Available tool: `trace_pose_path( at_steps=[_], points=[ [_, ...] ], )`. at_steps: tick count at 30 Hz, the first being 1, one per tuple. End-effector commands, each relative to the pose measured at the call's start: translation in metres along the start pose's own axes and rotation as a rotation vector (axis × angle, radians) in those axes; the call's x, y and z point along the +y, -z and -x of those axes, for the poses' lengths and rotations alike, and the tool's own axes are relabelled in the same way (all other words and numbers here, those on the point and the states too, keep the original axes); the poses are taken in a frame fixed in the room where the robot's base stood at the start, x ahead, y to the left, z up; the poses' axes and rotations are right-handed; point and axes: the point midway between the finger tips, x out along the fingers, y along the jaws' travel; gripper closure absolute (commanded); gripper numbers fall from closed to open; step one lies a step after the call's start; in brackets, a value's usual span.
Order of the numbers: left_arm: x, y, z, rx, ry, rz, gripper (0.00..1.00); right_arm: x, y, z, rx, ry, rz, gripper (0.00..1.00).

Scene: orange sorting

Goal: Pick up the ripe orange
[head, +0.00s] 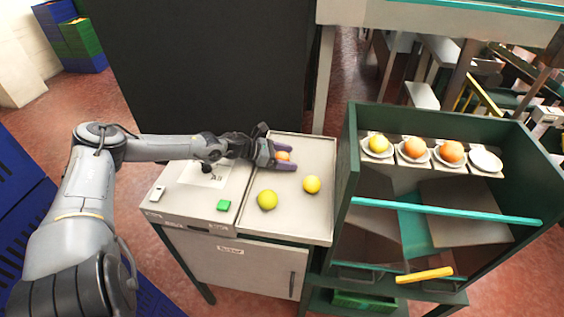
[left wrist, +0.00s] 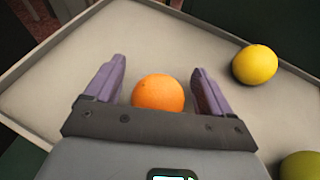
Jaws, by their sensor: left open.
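The ripe orange (head: 283,156) lies on the light grey tray (head: 296,226) on the cabinet top, near the tray's back part. My left gripper (head: 281,156) is open, with its purple fingers on either side of the orange. In the left wrist view the orange (left wrist: 158,93) sits between the two open fingers (left wrist: 157,85), with a gap to each finger. A yellow fruit (head: 312,184) and a yellow-green fruit (head: 267,200) lie on the same tray nearer the front. The yellow one also shows in the left wrist view (left wrist: 255,65). My right gripper is in neither view.
A green rack (head: 349,190) stands at the right with several white dishes, some holding fruit and the rightmost one (head: 486,160) empty. A teal bar (head: 450,212) crosses its front. A green button (head: 224,205) is on the cabinet left of the tray. The tray has a raised rim.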

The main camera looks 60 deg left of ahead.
Motion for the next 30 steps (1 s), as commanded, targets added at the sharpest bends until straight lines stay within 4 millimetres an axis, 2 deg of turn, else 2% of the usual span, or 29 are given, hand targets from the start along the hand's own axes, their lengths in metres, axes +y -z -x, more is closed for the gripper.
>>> trace_pose_path(
  at_steps=[8, 19, 30],
  points=[
    [0.0, -0.0003, -0.0014, 0.001, 0.0, 0.0, 0.17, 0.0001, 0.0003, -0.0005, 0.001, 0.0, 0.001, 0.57],
    [0.0, 0.0, -0.0013, 0.001, 0.0, 0.0, 0.72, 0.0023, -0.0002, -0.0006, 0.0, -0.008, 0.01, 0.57],
    [0.0002, -0.0041, 0.0004, 0.001, 0.0, -0.002, 0.72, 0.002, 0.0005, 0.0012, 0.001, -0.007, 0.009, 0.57]
  ],
)
